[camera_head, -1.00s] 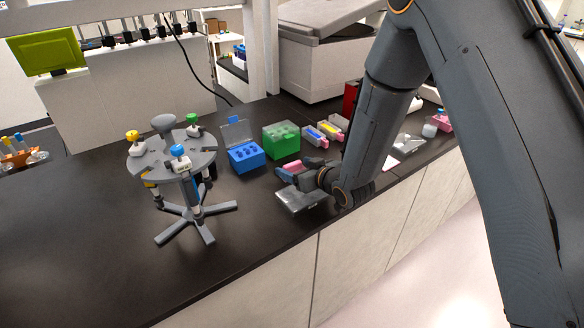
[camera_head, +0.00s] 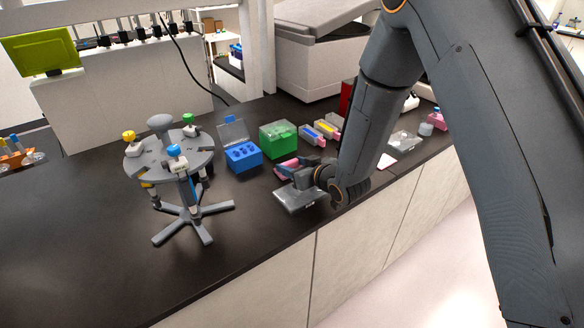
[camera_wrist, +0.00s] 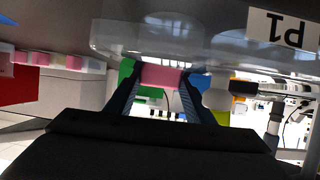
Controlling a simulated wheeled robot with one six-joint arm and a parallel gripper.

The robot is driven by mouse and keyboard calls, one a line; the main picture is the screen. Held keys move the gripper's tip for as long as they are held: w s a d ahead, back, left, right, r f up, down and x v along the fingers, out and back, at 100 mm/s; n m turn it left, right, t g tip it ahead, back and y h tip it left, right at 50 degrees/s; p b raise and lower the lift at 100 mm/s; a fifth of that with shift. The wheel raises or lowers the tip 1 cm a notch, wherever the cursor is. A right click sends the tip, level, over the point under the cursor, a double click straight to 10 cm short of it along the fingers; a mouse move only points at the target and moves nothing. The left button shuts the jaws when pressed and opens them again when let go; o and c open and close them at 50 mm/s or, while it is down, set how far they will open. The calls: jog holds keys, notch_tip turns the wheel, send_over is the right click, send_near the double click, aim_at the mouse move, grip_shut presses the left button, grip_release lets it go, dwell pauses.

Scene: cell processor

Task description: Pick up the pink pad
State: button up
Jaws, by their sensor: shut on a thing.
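My gripper (camera_head: 291,177) is low over the worktop. Its two fingers show in the wrist view (camera_wrist: 160,82), shut on the pink pad (camera_wrist: 161,76), which fills the gap between the fingertips. In the head view the pink pad (camera_head: 286,168) shows just past the fingers, partly hidden by them. I cannot tell whether it touches the worktop. A clear plate (camera_head: 297,201) lies below my gripper near the front edge. In the wrist view the clear plate (camera_wrist: 215,60) is close and upside down, with a P1 label.
A green box (camera_head: 279,139) and a blue rack (camera_head: 243,154) stand just behind. A grey pipette stand (camera_head: 193,216) is to the left. The left front of the worktop is clear.

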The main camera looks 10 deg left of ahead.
notch_tip(320, 180, up, 10)
jog(key=b, duration=0.3)
jog(key=shift+f, duration=0.2)
jog(key=shift+o, duration=1.2)
jog(key=c, duration=0.7)
